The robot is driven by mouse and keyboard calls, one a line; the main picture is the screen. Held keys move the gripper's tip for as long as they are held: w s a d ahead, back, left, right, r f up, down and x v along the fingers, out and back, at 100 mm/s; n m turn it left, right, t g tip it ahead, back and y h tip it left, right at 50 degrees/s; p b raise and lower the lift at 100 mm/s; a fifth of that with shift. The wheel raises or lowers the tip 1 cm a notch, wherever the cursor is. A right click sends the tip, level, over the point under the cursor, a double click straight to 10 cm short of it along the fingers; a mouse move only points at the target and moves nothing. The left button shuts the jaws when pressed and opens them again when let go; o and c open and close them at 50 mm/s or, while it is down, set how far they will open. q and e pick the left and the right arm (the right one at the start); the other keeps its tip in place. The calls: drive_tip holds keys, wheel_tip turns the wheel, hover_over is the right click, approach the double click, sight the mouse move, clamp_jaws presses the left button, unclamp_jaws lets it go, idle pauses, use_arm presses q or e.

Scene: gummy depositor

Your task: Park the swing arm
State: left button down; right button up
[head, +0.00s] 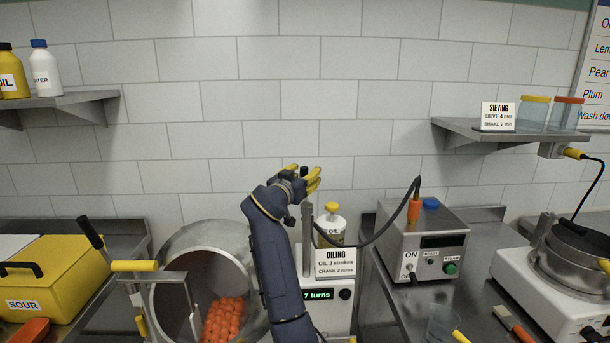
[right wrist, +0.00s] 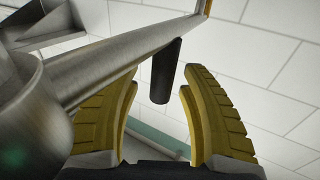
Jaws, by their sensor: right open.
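In the right wrist view a grey metal tube, which looks like the swing arm (right wrist: 120,62), runs diagonally up to the right. A dark peg-like handle (right wrist: 166,72) hangs from it. My right gripper (right wrist: 158,95) is open, with a yellow finger on either side of the peg's lower end and gaps visible on both sides. In the head view my right gripper (head: 312,180) is raised in front of the tiled wall, above a grey upright post (head: 307,235). My forearm and gripper hide most of the swing arm there. My left gripper is not in view.
A steel drum (head: 205,243) with orange gummies stands left of my forearm. The OILING unit (head: 335,262) with its oil bottle (head: 333,228) stands right. A black cable (head: 385,225) loops to a control box (head: 422,242). Shelves (head: 510,133) flank the wall.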

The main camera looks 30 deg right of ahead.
drive_tip(key=v, duration=0.7)
drive_tip(key=shift+s+a, duration=0.15)
drive_tip(key=shift+s, duration=0.05)
